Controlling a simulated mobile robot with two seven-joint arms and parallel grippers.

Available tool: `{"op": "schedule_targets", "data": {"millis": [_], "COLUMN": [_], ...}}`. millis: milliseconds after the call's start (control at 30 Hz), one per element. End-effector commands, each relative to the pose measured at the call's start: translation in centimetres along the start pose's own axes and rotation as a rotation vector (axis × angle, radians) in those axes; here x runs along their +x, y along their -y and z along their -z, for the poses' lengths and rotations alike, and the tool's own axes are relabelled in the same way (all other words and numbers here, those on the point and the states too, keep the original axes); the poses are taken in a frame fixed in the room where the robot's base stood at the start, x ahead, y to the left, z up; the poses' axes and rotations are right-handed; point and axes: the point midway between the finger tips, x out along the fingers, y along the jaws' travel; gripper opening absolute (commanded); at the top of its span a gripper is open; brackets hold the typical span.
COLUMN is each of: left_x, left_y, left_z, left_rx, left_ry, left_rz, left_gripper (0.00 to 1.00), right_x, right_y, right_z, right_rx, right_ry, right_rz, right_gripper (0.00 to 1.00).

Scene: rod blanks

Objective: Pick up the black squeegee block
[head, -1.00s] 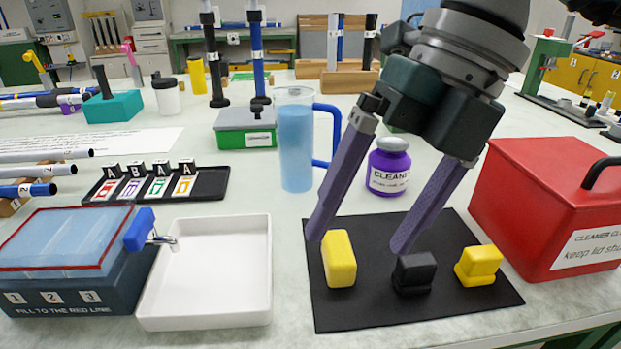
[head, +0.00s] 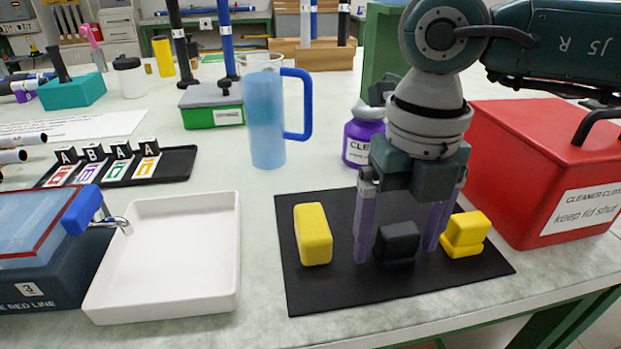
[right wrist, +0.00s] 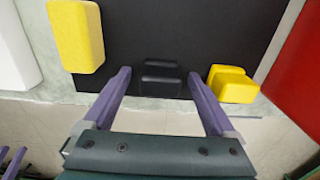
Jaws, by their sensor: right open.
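The black squeegee block (head: 397,243) sits on a black mat (head: 335,291) on the table. My right gripper (head: 399,252) is open and points down, with one purple finger to the left of the block and one to the right.
A yellow block (head: 313,235) stands left of the gripper and a stepped yellow block (head: 464,235) stands close to its right finger. A red box (head: 530,170) is at the right, a purple jar (head: 360,140) behind, and a white tray (head: 170,260) at the left.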

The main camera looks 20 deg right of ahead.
Motion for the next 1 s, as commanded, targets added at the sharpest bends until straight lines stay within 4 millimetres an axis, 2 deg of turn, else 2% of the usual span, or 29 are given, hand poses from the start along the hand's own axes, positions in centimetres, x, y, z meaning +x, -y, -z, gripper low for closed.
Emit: {"op": "schedule_targets", "data": {"millis": [267, 1000], "left_x": [0.03, 0.05], "left_y": [-0.21, -0.20], "left_z": [0.03, 0.02], "left_rx": [-0.007, -0.005], "left_ry": [-0.001, 0.000], "left_rz": [-0.006, -0.005], "left_gripper": [0.50, 0.50], "right_x": [0.29, 0.24], "right_y": [0.00, -0.01], "right_z": [0.00, -0.01], "right_rx": [-0.001, -0.001], "right_ry": [0.000, 0.000], "right_rz": [-0.001, -0.001], "right_gripper": [0.89, 0.06]}}
